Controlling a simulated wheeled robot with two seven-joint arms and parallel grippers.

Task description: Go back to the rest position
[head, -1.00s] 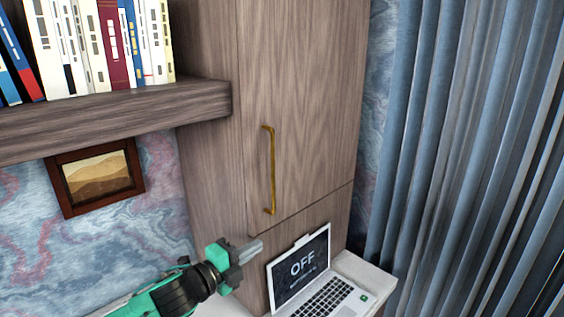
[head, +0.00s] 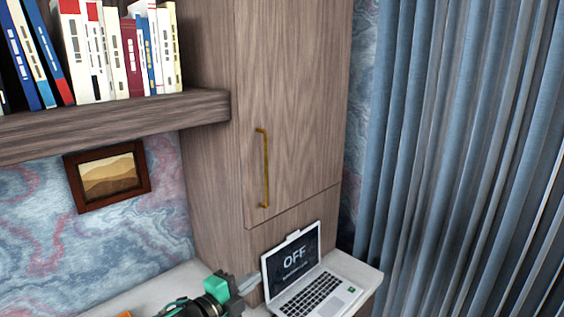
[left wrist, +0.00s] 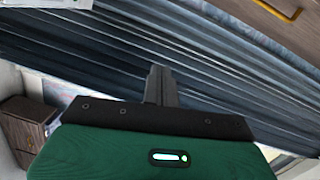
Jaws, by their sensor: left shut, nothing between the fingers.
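My left gripper (head: 244,284) is low in the head view, just left of the laptop. Its fingers are together and empty. The fingers also show in the left wrist view (left wrist: 160,86), closed against a background of blue curtains. An open laptop (head: 308,272) with "OFF" on its screen stands on the white desk top, apart from the gripper. My right gripper is in neither view.
A wooden cabinet (head: 292,110) with a brass handle (head: 265,168) rises behind the laptop, its door closed. A shelf (head: 120,122) with books is at upper left. A framed picture (head: 107,177) hangs below it. Blue curtains (head: 460,150) hang at right.

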